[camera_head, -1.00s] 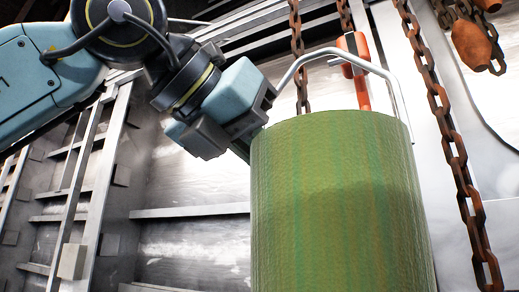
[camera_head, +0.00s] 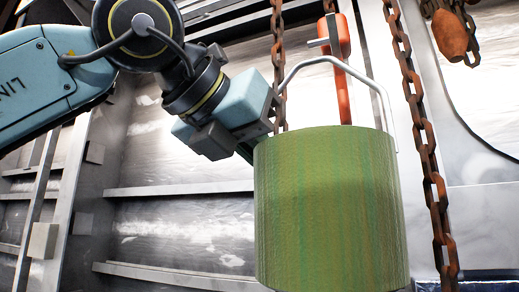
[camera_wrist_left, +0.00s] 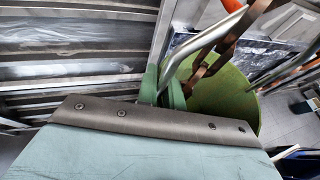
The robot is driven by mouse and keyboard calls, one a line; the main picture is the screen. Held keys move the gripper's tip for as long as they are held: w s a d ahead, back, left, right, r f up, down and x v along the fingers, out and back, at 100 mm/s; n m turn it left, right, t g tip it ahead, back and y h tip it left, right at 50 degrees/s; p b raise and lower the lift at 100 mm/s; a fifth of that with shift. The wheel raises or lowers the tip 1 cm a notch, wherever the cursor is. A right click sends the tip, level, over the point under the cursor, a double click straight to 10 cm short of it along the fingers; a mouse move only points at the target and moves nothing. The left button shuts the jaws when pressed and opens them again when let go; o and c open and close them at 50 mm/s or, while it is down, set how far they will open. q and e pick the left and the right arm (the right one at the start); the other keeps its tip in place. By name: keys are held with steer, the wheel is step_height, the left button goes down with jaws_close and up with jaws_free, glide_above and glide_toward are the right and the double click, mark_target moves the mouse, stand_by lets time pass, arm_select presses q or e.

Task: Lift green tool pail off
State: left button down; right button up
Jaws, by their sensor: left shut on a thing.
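The green tool pail (camera_head: 330,215) is upright in the centre right of the head view, with its wire handle (camera_head: 338,60) raised above the rim. My left gripper (camera_head: 262,128) is shut on the left side of that handle, close to the rim. The left wrist view shows the gripper's green fingers (camera_wrist_left: 158,88) around the handle (camera_wrist_left: 192,42), with the pail's green inside (camera_wrist_left: 222,102) beyond. What lies under the pail is out of view. My right gripper is not in view.
A rusty chain (camera_head: 418,120) hangs just right of the pail, and another (camera_head: 278,60) hangs behind it. An orange-red handled tool (camera_head: 340,40) stands upright at the pail's far side; whether it is inside is unclear. Metal wall ribs (camera_head: 180,190) are at left.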

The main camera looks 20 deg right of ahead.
arm_select(q)
steer(key=r+p+x, duration=0.1)
steer(key=p+x, duration=0.1)
steer(key=x, duration=0.6)
steer(key=shift+w+d, duration=0.25)
steer(key=shift+d, duration=0.2)
stand_by(0.7)
steer(key=shift+w+d, duration=0.15)
steer(key=shift+s+a+r+p, duration=0.15)
steer(key=shift+s+r+p, duration=0.2)
steer(key=shift+r, duration=0.25)
steer(key=shift+s+a+r+p, duration=0.2)
steer(key=shift+s+r, duration=0.15)
steer(key=shift+r, duration=0.2)
